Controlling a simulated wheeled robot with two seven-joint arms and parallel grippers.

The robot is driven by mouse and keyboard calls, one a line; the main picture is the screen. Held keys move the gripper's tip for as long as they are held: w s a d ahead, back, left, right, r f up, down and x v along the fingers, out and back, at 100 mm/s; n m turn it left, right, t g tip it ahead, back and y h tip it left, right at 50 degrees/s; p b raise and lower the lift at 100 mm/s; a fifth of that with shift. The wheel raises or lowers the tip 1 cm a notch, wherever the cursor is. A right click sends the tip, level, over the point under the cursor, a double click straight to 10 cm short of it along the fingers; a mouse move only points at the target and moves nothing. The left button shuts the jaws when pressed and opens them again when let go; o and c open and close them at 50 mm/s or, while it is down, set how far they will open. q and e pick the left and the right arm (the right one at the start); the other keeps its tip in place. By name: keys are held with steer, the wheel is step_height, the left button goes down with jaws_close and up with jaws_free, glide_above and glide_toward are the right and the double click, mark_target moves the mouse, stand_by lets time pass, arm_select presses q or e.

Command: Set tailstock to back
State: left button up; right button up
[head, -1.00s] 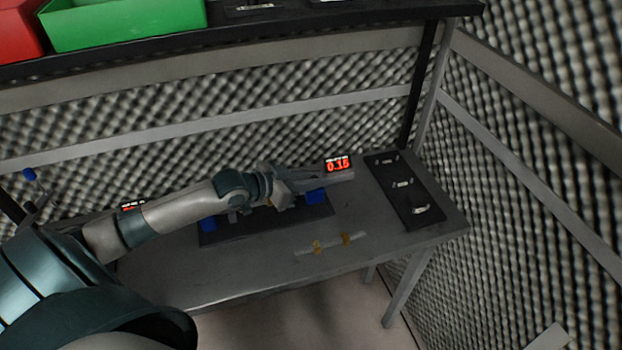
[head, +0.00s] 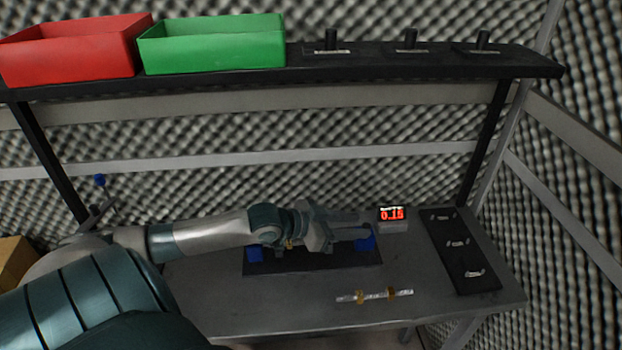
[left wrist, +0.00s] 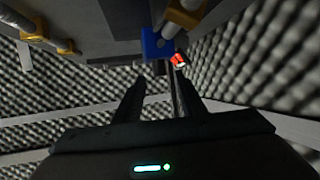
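A dark base plate (head: 300,267) lies on the table with a blue block at its left (head: 253,254) and another blue block at its right (head: 366,241). I cannot tell for sure which part is the tailstock; my left arm hides the middle of the fixture. My left gripper (head: 352,226) is over the fixture, its fingers pointing right near the right blue block. In the left wrist view the fingers (left wrist: 158,95) stand apart, with a blue block (left wrist: 156,44) beyond them. I see nothing clearly held. My right gripper is not in view.
A dark panel with several handles (head: 460,265) lies at right. A clear rod with brown bands (head: 346,297) lies in front. Red (head: 75,55) and green (head: 212,48) bins sit on the shelf above.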

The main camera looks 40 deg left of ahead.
arm_select(q)
steer(key=v, duration=1.2)
steer(key=shift+s+r, duration=0.2)
steer(key=shift+r, duration=0.1)
steer(key=shift+a, duration=0.1)
stand_by(0.6)
steer(key=shift+r, duration=0.1)
